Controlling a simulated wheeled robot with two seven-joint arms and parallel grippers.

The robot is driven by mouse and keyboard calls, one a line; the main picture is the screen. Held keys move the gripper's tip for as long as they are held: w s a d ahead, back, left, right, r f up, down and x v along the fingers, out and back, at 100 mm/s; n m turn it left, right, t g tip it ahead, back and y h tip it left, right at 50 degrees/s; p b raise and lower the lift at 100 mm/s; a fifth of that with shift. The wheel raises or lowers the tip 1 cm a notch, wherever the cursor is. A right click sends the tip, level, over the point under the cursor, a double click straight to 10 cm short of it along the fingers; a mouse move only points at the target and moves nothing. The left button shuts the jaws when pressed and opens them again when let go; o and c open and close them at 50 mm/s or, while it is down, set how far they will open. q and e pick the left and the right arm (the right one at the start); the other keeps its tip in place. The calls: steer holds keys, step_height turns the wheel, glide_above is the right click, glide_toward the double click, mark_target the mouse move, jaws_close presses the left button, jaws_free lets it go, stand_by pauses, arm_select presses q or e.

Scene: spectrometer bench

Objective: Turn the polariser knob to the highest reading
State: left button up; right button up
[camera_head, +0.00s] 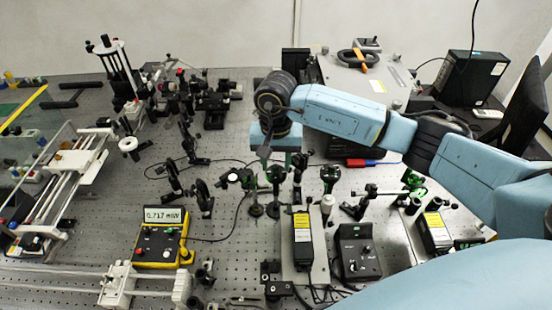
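The yellow and black power meter (160,249) stands on the optical bench at left centre, and its display appears to read 0.717 mW. My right arm reaches in from the right. Its gripper (265,154) points down over the middle of the bench, just above a cluster of small post-mounted optics (275,178). The polariser knob cannot be told apart for certain among these mounts; the gripper and wrist may cover part of it. The fingers are small and dark, so their gap and any contact are unclear. My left gripper is out of view.
A black control box (359,262) and a yellow-labelled unit (302,237) stand at the front centre. More mounts (173,178) stand left of the gripper. A rail stage (60,180) fills the left side. A monitor (525,105) is at far right. Perforated bench surface (230,262) is bare near the front.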

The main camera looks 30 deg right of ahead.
steer(key=shift+c, duration=0.8)
jaws_close()
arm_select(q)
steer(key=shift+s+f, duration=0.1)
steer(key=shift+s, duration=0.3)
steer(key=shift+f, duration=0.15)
